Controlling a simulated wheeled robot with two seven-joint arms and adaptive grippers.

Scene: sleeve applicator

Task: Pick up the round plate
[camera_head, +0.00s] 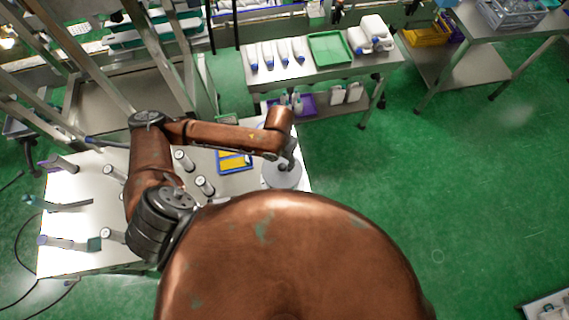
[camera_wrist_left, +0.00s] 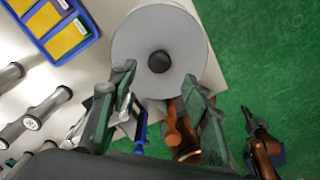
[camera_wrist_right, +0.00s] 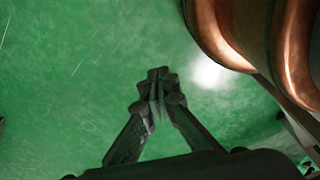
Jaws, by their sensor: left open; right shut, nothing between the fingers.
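The round plate (camera_wrist_left: 138,36) is a pale grey disc with a dark round knob at its middle. In the head view the plate (camera_head: 279,178) lies at the right edge of the white table, partly hidden by my left gripper (camera_head: 288,160). In the left wrist view my left gripper (camera_wrist_left: 160,82) is open, its two fingers apart over the plate's near part, just short of the knob. I cannot tell whether they touch it. My right gripper (camera_wrist_right: 158,80) is shut and empty over green floor in the right wrist view. It is not in the head view.
A blue tray with yellow compartments (camera_head: 235,161) lies left of the plate. A bench with a green tray (camera_head: 330,48) and white bottles is behind. Green floor is open to the right.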

